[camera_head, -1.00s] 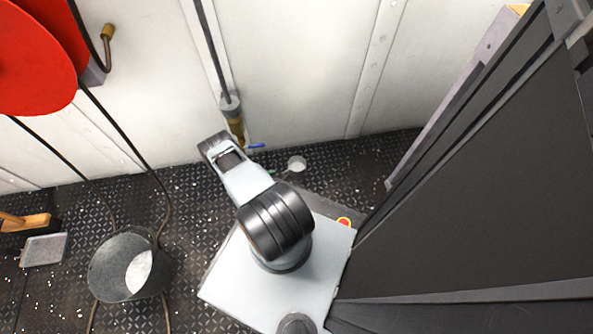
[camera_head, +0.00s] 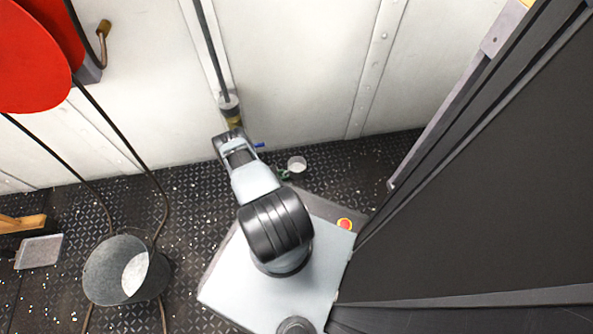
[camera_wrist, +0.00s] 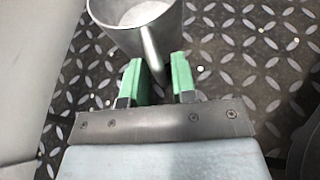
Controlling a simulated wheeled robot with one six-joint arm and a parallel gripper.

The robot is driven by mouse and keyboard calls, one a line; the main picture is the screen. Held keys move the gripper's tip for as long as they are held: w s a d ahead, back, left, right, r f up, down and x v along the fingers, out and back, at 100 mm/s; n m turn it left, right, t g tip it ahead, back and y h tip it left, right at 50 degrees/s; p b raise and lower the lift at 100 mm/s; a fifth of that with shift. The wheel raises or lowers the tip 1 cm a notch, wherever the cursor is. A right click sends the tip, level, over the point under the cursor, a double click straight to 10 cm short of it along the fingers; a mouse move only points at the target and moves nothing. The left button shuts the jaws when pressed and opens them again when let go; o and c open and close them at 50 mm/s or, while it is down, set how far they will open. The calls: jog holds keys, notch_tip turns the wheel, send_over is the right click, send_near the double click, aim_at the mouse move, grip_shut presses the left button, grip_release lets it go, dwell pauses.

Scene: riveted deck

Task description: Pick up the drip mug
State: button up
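The drip mug is a small grey metal cup (camera_wrist: 140,22) at the top of the wrist view, cut off by the frame edge. Its handle points toward my gripper (camera_wrist: 158,72). The two green fingers are apart, and the handle's near end lies between them in the picture, with gaps visible on both sides. I cannot tell whether either finger touches it. In the head view the mug (camera_head: 297,164) stands on the deck near the white wall. My gripper (camera_head: 284,175) is just below and left of it there, partly hidden by my arm.
A metal bucket (camera_head: 105,280) and a grey dustpan (camera_head: 38,252) lie on the riveted deck at left. A red reel (camera_head: 32,60) with hanging hoses is at upper left. The white wall (camera_head: 300,70) rises behind the mug. Open deck surrounds the mug.

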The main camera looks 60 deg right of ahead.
grip_shut()
